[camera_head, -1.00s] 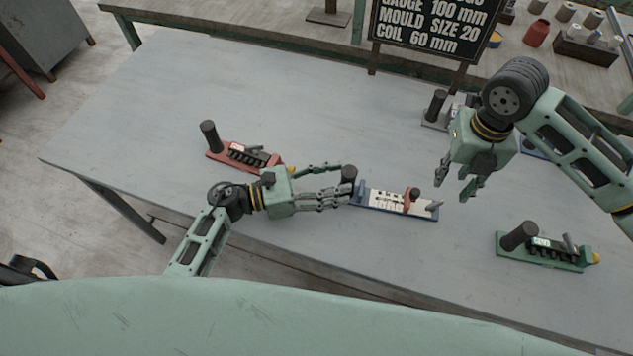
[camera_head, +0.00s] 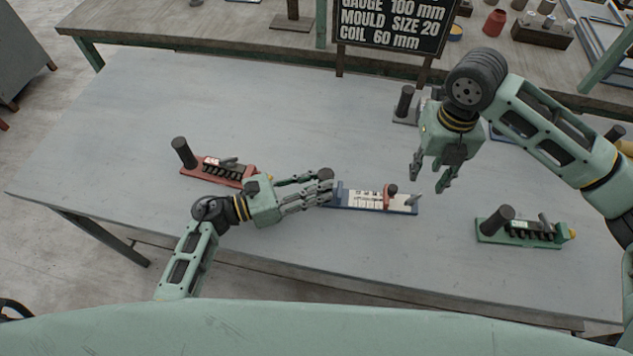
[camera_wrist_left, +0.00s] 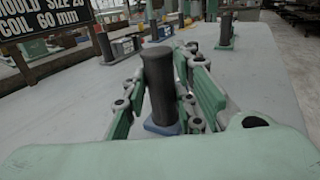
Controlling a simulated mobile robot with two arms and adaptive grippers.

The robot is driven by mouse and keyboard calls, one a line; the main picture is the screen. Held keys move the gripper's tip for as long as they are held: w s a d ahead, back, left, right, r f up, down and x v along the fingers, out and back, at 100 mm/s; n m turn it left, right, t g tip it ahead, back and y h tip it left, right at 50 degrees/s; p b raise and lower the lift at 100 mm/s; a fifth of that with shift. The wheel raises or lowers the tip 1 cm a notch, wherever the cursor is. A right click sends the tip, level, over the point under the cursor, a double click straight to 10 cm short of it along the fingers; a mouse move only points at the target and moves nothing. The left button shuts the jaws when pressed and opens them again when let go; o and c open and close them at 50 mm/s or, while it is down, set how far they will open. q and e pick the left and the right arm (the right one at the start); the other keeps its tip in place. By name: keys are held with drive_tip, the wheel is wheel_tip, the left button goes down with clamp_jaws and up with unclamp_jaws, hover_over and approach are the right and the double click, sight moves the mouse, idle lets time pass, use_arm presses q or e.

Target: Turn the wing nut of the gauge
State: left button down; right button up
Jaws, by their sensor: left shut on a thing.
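The gauge (camera_head: 350,207) lies on the table with a blue base, a white scale plate and a dark upright post (camera_head: 325,174) at its left end. A red slider (camera_head: 386,197) with a small dark knob (camera_head: 392,188) sits on its right half. A grey piece (camera_head: 414,199) stands at its right end; I cannot tell which part is the wing nut. My left gripper (camera_head: 318,188) is shut on the post. The left wrist view shows the post (camera_wrist_left: 159,85) between the fingers. My right gripper (camera_head: 430,172) is open and empty, above and right of the slider.
A red-based device (camera_head: 190,171) is at the left and a green-based one (camera_head: 490,237) at the right. A grey-based one (camera_head: 403,116) stands behind, near the dark sign (camera_head: 390,28). The table (camera_head: 130,130) is clear at the far left.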

sight(415, 197)
drive_tip(key=shift+c, duration=0.7)
wheel_tip(415, 197, down, 10)
drive_tip(key=m, duration=1.1)
drive_tip(key=shift+d+r+m, duration=0.1)
drive_tip(key=shift+m, duration=0.2)
drive_tip(key=shift+c, duration=0.5)
clamp_jaws()
